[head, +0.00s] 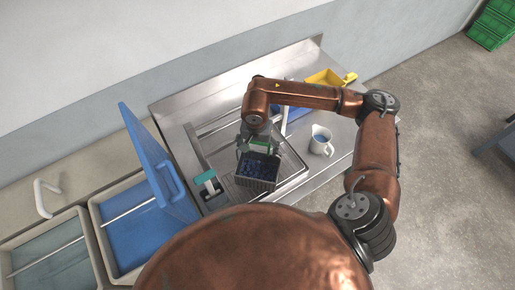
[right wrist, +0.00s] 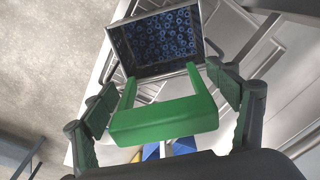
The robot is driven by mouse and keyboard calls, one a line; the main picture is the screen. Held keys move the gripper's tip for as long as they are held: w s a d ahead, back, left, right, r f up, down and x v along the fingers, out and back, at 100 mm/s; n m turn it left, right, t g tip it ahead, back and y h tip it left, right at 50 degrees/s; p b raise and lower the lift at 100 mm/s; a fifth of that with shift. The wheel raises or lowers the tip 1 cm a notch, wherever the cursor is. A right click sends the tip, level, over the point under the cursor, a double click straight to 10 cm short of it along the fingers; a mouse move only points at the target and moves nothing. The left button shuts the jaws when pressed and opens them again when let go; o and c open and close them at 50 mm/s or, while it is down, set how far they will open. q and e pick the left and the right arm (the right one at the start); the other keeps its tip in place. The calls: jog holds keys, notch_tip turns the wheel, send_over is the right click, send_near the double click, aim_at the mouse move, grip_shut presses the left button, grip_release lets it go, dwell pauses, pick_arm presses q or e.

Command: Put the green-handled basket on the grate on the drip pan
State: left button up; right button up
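The basket (head: 257,172) is a dark box filled with small blue pieces. In the right wrist view the basket (right wrist: 158,42) lies beyond its green U-shaped handle (right wrist: 165,119). My right gripper (head: 259,146) is above the basket. I cannot tell whether the basket touches the grate, which is largely hidden. My left gripper is not in view.
A teal-handled item (head: 206,179) stands just left of the basket. A white jug (head: 320,141) stands to the right, a yellow scoop (head: 327,79) at the back. A raised blue lid (head: 156,165) and blue tank (head: 133,232) are left. Bare steel counter lies at back left.

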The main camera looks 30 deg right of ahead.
notch_tip(320, 180, up, 12)
jog(key=b, duration=0.2)
jog(key=shift+s+a+b, duration=0.3)
jog(key=shift+a+b, duration=0.05)
jog(key=shift+a, duration=0.05)
jog(key=shift+r, duration=0.1)
dwell(0.4)
